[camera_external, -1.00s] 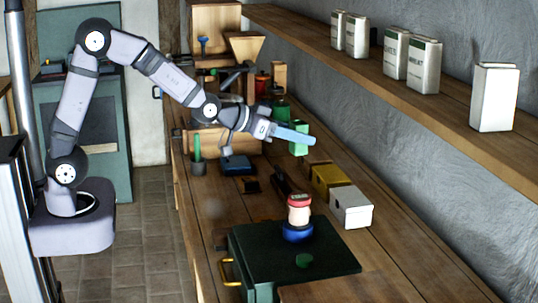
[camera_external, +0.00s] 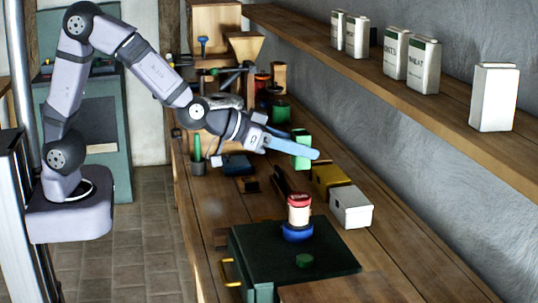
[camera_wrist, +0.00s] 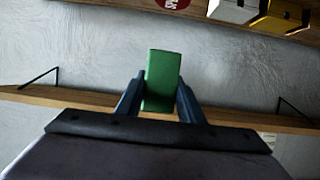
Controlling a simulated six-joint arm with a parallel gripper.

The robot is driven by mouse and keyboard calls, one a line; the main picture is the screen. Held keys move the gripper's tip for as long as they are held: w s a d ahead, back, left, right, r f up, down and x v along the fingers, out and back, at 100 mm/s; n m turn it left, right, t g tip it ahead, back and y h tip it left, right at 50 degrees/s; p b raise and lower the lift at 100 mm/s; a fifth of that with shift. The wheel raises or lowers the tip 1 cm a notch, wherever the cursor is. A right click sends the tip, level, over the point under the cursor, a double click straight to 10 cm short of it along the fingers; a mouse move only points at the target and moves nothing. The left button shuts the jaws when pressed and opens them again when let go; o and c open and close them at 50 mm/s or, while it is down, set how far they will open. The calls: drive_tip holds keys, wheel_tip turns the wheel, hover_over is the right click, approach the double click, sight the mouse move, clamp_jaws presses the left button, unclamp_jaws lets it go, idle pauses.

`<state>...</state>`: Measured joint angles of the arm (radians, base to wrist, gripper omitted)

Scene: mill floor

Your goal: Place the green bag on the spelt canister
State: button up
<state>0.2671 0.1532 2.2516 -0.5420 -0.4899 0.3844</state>
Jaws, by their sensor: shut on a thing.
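The green bag (camera_external: 302,154) is a small upright green block held between the blue fingers of my gripper (camera_external: 300,149). In the wrist view the bag (camera_wrist: 163,78) stands between the two dark fingers (camera_wrist: 158,100), which are shut on it.
A yellow box (camera_external: 328,178) and a white box (camera_external: 351,207) stand right of the canister. Several white canisters stand on the wall shelf (camera_external: 400,92). Tools and jars crowd the bench's far end.

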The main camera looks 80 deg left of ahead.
drive_tip(key=shift+f+p, duration=0.4)
drive_tip(key=shift+f, duration=3.2)
drive_tip(key=shift+f, duration=0.15)
drive_tip(key=o, duration=1.1)
